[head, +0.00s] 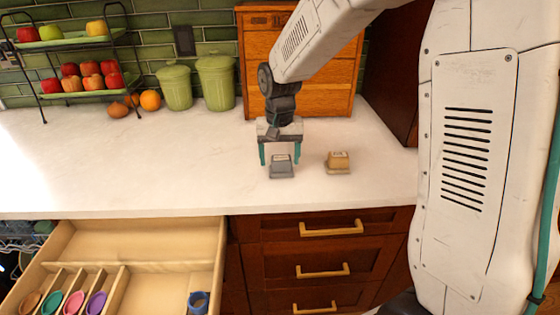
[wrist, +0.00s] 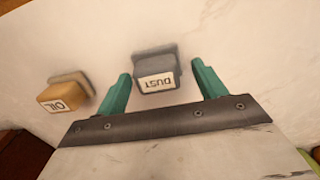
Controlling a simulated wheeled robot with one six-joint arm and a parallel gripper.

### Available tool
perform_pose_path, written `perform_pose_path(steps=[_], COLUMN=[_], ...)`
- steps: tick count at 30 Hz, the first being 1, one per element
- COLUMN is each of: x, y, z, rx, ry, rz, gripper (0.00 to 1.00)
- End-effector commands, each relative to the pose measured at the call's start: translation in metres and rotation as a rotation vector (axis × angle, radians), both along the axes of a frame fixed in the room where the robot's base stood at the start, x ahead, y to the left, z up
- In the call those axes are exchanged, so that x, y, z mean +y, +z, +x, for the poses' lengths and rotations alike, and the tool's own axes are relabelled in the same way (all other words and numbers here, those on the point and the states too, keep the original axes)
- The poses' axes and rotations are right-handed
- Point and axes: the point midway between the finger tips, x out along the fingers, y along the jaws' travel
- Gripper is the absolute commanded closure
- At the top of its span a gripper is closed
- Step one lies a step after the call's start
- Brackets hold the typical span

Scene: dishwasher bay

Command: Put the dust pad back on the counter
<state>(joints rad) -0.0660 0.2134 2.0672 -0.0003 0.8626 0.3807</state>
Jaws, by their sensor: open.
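The dust pad (head: 281,168) is a small grey block on the white counter (head: 120,165), near its front edge. In the wrist view the dust pad (wrist: 156,82) shows a white label reading "DUST". My gripper (head: 279,155) has two teal fingers and points down just above and behind the pad. In the wrist view my gripper (wrist: 160,85) is open, with one finger on each side of the pad and visible gaps between. I cannot tell how high the fingertips are above the counter.
A tan pad (head: 339,162), labelled "OIL" in the wrist view (wrist: 66,96), sits right of the dust pad. An open drawer (head: 140,240) holds colored items at front left. Green canisters (head: 216,83), a wooden cabinet (head: 330,75) and a fruit rack (head: 75,42) stand behind.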

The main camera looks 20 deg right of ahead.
Motion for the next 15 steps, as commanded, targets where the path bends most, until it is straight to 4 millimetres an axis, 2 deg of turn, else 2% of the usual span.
perform_pose_path(steps=[3,9,15], x=[0.000,0.000,0.000], y=[0.028,0.070,0.097], z=[0.001,0.001,0.001], rx=[-0.008,-0.005,-0.003], ry=[0.000,0.000,0.000], rz=[0.001,0.000,0.000], gripper=[0.30,0.30,0.30])
